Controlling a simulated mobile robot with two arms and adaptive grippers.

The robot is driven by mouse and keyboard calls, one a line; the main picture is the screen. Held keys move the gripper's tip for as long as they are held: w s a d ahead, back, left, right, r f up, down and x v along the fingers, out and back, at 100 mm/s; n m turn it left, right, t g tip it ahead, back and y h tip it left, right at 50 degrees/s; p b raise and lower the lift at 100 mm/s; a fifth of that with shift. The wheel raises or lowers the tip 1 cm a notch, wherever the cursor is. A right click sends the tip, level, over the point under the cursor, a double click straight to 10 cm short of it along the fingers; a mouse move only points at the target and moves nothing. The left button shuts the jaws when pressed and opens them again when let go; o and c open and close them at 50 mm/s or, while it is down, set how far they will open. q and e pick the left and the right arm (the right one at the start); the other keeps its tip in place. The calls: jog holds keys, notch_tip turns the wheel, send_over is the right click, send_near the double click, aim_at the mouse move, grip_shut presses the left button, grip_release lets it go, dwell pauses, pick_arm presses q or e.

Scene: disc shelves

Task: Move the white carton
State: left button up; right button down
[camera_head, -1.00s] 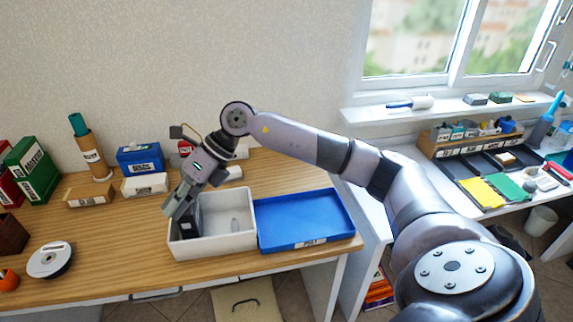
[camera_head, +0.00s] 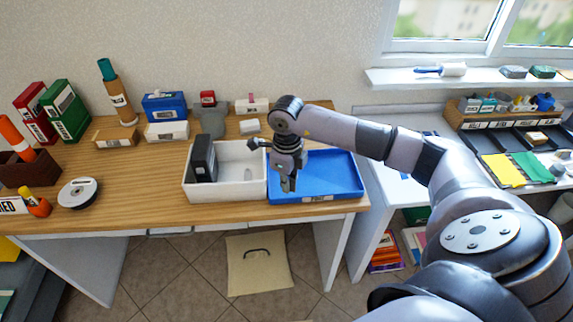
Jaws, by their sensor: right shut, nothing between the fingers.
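Several white boxes stand at the back of the wooden desk, and I cannot tell which is the white carton. One low white box (camera_head: 167,131) is in front of a blue box. A small white box (camera_head: 250,126) is behind the open bin, and a white box with a pinkish top (camera_head: 251,105) is by the wall. My right gripper (camera_head: 288,184) is shut and empty, pointing down over the blue tray (camera_head: 340,187). It is apart from all these boxes. My left gripper is out of view.
A white open bin (camera_head: 228,190) holds an upright black box (camera_head: 204,158) and adjoins the blue tray. A disc spindle (camera_head: 78,193), a brown cylinder (camera_head: 119,96) and binders (camera_head: 65,112) are to the left. The desk's front middle is fairly clear.

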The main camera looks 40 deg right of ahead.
jog(key=w, duration=0.1)
jog(key=w+a+p, duration=0.1)
jog(key=w+a, duration=0.1)
jog(key=shift+w+f, duration=0.3)
jog(key=shift+w, duration=0.05)
jog(key=shift+d, duration=0.1)
